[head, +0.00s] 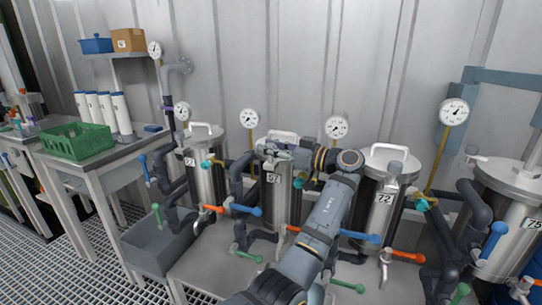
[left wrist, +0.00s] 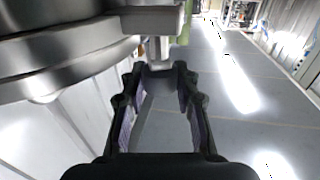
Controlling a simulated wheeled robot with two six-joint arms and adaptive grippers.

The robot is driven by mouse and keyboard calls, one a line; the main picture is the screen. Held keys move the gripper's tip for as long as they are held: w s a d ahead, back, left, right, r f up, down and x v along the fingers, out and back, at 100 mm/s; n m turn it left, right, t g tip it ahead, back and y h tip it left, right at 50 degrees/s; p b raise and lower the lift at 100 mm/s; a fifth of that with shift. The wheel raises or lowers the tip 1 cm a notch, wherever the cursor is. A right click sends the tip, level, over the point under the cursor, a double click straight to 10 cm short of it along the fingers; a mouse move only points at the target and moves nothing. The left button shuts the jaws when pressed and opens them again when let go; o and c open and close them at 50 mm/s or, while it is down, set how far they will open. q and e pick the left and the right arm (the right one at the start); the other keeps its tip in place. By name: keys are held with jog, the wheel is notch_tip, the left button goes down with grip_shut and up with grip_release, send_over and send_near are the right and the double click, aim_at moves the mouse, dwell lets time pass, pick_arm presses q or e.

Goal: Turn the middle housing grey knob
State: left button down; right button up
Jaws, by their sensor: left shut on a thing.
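The middle housing (head: 279,205) is a steel cylinder with a white top handle, labelled 67 or similar. My left arm crosses in front of it, and my left gripper (head: 277,152) is at its upper front, just below the lid. In the left wrist view my left gripper (left wrist: 160,68) has its fingertips close together on a small pale grey piece (left wrist: 154,48), which appears to be the grey knob, under the steel lid rim (left wrist: 60,75). In the head view the gripper mostly hides the knob. My right gripper does not show.
Steel housings stand left (head: 205,175) and right (head: 378,215), with dark pipes and coloured valve levers such as the blue one (head: 361,236) near my arm. Gauges (head: 336,127) rise behind. A green crate (head: 76,141) sits on a side table.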

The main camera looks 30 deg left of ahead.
pick_arm(q)
jog(key=shift+n+g, duration=0.7)
jog(key=shift+g, duration=0.2)
jog(key=shift+n+g+h, duration=0.3)
jog(key=shift+n+g, duration=0.2)
jog(key=shift+g, duration=0.4)
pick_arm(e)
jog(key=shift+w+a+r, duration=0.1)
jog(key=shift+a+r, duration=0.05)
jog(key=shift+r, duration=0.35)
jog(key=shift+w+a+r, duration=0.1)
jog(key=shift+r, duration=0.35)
pick_arm(q)
jog(key=shift+n+g, duration=0.3)
jog(key=shift+g, duration=0.2)
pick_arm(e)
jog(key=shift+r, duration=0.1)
pick_arm(q)
jog(key=c, duration=1)
grip_release()
jog(key=shift+a, duration=0.1)
